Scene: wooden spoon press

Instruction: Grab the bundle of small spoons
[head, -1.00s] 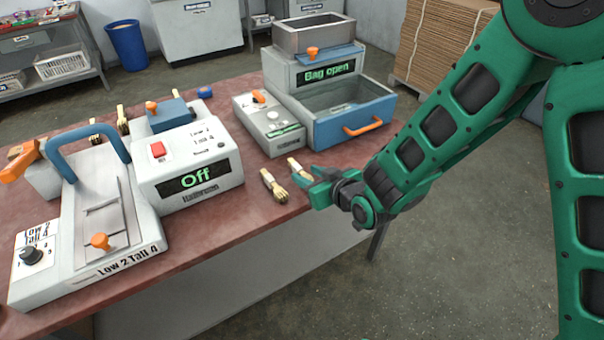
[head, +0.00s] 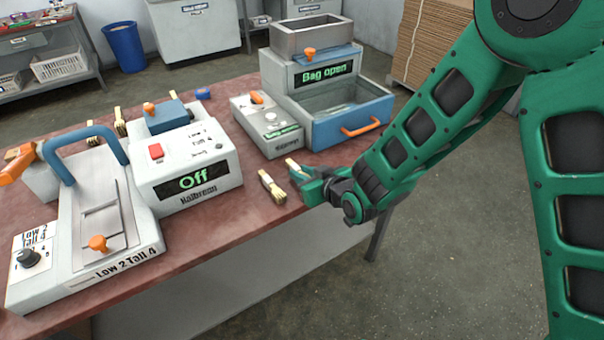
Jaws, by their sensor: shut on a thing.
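My gripper (head: 305,176) is at the front right edge of the red table, below the blue drawer. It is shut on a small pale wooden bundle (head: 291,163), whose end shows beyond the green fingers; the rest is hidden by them. A second wooden bundle with a dark band (head: 271,187) lies on the table just left of my gripper, apart from the held one. More bundles stand farther back, one (head: 120,122) beside the blue-topped box and another (head: 92,134) behind the blue handle. I cannot tell the spoon sizes.
A machine reading "Bag open" (head: 327,70) with a blue drawer (head: 345,122) stands behind my gripper, a grey box (head: 268,125) beside it. A white box reading "Off" (head: 193,181) and a press with a blue handle (head: 97,215) are left. The table front (head: 215,225) is clear.

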